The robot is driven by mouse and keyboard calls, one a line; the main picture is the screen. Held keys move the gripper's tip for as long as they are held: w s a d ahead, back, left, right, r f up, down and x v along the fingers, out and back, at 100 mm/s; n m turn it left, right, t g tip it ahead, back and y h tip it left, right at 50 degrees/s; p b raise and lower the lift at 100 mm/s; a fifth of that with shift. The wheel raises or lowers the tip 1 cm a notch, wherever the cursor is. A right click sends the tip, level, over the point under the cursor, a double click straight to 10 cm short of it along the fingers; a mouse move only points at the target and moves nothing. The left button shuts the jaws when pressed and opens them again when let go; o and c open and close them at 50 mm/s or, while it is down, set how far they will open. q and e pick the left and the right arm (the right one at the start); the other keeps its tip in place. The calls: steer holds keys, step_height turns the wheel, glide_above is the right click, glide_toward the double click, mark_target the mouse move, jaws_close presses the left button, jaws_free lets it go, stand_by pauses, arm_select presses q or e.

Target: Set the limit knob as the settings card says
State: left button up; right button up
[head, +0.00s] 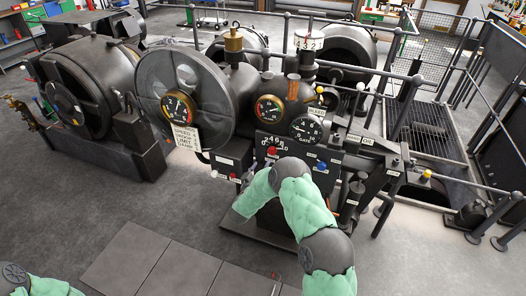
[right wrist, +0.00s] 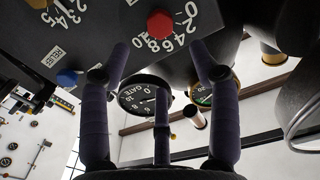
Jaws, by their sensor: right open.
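A red knob (head: 271,150) sits in a numbered dial on the front panel of the dark machine; it also shows in the right wrist view (right wrist: 160,25), upside down, with its scale beside it. I cannot read its name or its pointer. The settings card (head: 186,137) hangs below a round gauge; its lines include speed and limit, but its numbers are too small to read surely. My right gripper (right wrist: 160,46) is open and empty, its fingers on both sides of the red knob in the picture, seemingly apart from it. The right arm hides part of the panel in the head view.
A blue knob (head: 321,166) sits right of the red one. A gauge marked gate (head: 305,128) and another gauge (head: 269,108) stand above. Levers (head: 355,195) rise at the right. The floor (head: 110,210) at front left is clear.

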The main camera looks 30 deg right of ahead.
mark_target(271, 152)
steer(key=b+x, duration=0.2)
steer(key=x, duration=0.8)
steer(key=shift+a+f, duration=0.1)
steer(key=c, duration=1.2)
